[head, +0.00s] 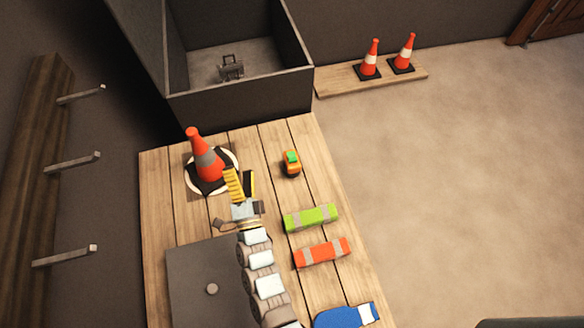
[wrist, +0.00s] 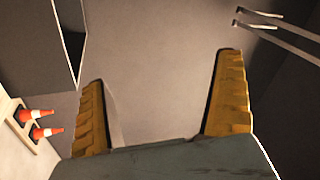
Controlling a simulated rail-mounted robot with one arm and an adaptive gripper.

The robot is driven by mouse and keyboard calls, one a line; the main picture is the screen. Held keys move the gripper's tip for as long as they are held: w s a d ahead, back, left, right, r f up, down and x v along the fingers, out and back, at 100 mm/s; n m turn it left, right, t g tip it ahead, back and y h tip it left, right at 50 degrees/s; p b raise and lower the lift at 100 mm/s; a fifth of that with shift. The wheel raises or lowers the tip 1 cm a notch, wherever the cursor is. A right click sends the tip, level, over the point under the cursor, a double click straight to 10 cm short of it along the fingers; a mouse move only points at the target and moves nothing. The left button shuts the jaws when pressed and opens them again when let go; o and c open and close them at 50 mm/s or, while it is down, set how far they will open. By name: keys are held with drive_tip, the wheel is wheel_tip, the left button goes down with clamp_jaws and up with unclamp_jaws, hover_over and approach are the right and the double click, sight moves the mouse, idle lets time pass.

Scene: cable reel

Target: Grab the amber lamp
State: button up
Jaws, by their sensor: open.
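No object is clearly recognisable as an amber lamp. A small orange and black object with a green top (head: 291,162) stands on the wooden table (head: 262,150), right of my gripper; I cannot tell whether it is the lamp. My gripper (head: 241,176) is open, its yellow fingers apart, just right of a traffic cone (head: 205,158) in the head view. In the wrist view my gripper (wrist: 163,70) has nothing between its fingers and faces a plain grey wall. The small orange object is not in the wrist view.
The cone stands over a white round plate (head: 234,155). A green banded bundle (head: 311,217), an orange one (head: 322,252) and a blue item (head: 345,316) lie along the right edge. A dark open box (head: 245,102) stands behind. Two cones stand on a floor plank (head: 335,78).

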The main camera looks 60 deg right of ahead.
drive_tip(key=s+d+f+m+g+y+b, duration=0.1)
drive_tip(key=s+d+f+m+g+b, duration=0.15)
drive_tip(key=d+f+m, duration=0.45)
drive_tip(key=s+d+f+m+g+y+b, duration=0.1)
drive_tip(key=d+f+m+g+b, duration=0.25)
drive_tip(key=f, duration=0.65)
drive_tip(key=m+y+b, duration=0.6)
drive_tip(key=m+b, duration=0.4)
drive_tip(key=m, duration=0.1)
approach(293, 161)
drive_tip(key=shift+x, duration=2.25)
drive_tip(key=shift+b+x, duration=1)
drive_tip(key=shift+x, duration=1.95)
drive_tip(key=shift+b+x, duration=0.75)
drive_tip(key=shift+x, duration=0.4)
drive_tip(key=shift+b+x, duration=1.1)
drive_tip(key=shift+x, duration=0.35)
drive_tip(key=shift+s+d, duration=0.1)
